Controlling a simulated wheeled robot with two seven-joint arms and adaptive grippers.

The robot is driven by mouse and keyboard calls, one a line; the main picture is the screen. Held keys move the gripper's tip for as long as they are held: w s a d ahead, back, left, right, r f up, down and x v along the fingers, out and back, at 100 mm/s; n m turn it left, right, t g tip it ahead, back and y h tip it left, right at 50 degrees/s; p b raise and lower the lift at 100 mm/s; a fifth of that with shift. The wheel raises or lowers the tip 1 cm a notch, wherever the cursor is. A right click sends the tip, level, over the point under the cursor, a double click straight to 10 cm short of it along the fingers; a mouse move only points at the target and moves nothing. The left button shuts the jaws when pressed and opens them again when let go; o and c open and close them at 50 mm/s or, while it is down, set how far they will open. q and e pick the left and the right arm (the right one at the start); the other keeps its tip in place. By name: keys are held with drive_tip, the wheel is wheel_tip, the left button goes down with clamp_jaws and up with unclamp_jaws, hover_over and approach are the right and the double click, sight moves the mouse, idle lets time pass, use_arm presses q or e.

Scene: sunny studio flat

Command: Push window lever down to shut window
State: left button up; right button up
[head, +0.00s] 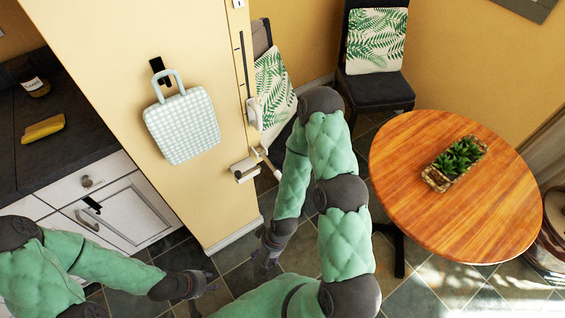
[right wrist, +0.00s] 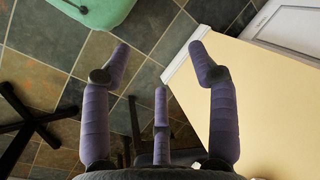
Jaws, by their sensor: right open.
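No window or window lever can be clearly made out. On the edge of the yellow wall in the head view is a small pale fixture (head: 245,170) with a bar-like part; I cannot tell if it is the lever. A slim white handle-like piece (head: 253,112) is above it. My right gripper (head: 265,262) hangs low beside the wall's foot, below the fixture and apart from it. In the right wrist view my right gripper (right wrist: 159,58) is open and empty above the floor. My left gripper (head: 208,285) is low at the left, small and dark, its opening unclear.
A round wooden table (head: 408,178) with a planter (head: 455,164) stands at the right. A chair (head: 376,88) is behind it. A checked bag (head: 182,126) hangs on the wall. A white cabinet (head: 125,212) is at the left. Some tiled floor is free at the front.

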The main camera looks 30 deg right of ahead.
wheel_tip(320, 180, up, 10)
drive_tip(key=p, duration=0.8)
wheel_tip(320, 180, up, 13)
drive_tip(key=n+h+p, duration=0.2)
drive_tip(key=n+p, duration=0.2)
drive_tip(key=p, duration=0.3)
hover_over(275, 170)
drive_tip(key=s+d, duration=0.4)
drive_tip(key=s, duration=0.1)
drive_tip(key=f, duration=0.3)
drive_tip(key=a+f, duration=0.1)
drive_tip(key=f, duration=0.3)
drive_tip(key=a+f+b, duration=0.1)
drive_tip(key=f, duration=0.2)
drive_tip(key=shift+w+a+f, duration=0.15)
drive_tip(key=shift+a+f, duration=0.05)
clamp_jaws()
